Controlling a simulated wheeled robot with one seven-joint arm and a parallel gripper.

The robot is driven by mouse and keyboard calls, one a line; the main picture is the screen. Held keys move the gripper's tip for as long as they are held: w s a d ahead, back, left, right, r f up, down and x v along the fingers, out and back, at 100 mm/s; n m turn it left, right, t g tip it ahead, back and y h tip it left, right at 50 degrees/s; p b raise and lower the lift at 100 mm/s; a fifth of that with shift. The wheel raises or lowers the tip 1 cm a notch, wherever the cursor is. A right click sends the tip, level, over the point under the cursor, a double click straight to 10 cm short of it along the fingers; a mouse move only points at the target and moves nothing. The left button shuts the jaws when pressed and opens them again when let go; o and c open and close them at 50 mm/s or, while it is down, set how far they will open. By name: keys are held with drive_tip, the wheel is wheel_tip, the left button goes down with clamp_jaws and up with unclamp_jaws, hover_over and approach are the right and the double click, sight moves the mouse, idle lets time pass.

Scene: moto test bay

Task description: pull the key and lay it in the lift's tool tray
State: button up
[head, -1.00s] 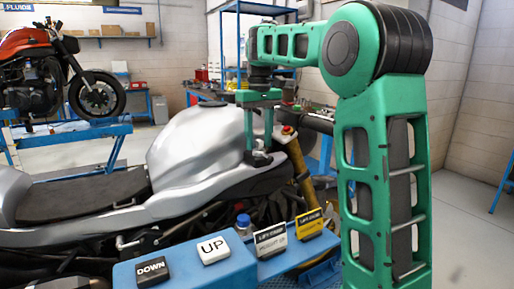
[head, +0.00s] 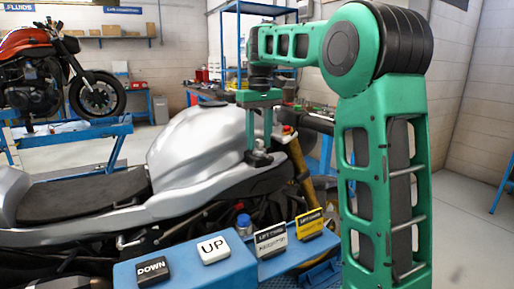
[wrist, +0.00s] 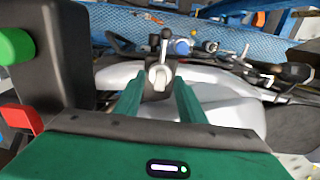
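My gripper (head: 259,157) points down over the front of the silver motorcycle's tank (head: 190,140). Its two green fingers stand apart, one on each side of a small pale piece that looks like the key (wrist: 160,76) on a dark mount, in the wrist view. A gap seems to show between the fingers and this piece; firm contact cannot be made out. In the head view the key is hidden among the fingers and dark fittings. A blue mesh surface at the lower right (head: 320,275) may be the lift's tool tray; it is only partly visible.
A blue console in front carries a DOWN button (head: 152,270), an UP button (head: 214,249) and two signs, one grey (head: 271,240) and one yellow (head: 310,223). A gold fork (head: 303,180) stands right of the gripper. Grey floor lies open at the right.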

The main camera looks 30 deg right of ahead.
sight(259, 140)
clamp_jaws()
drive_tip(key=shift+r, duration=0.15)
drive_tip(key=shift+r, duration=2.85)
